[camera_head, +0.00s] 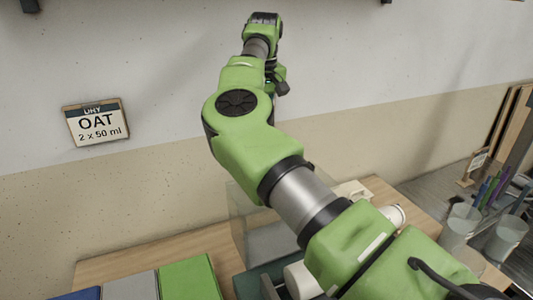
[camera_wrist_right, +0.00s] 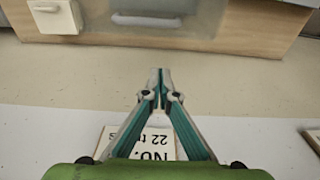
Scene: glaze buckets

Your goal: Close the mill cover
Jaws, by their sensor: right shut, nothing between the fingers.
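A clear-walled box (camera_head: 236,208) stands on the wooden counter, partly behind my right arm; I cannot tell whether it is the mill cover. My left gripper is out of view.
An OAT card (camera_head: 97,122) hangs on the wall at left. Green, grey and blue blocks (camera_head: 188,279) lie at the counter's front left. Clear cups (camera_head: 460,224) and coloured sticks stand at right. A white knobbed box (camera_wrist_right: 55,16) shows in the wrist view.

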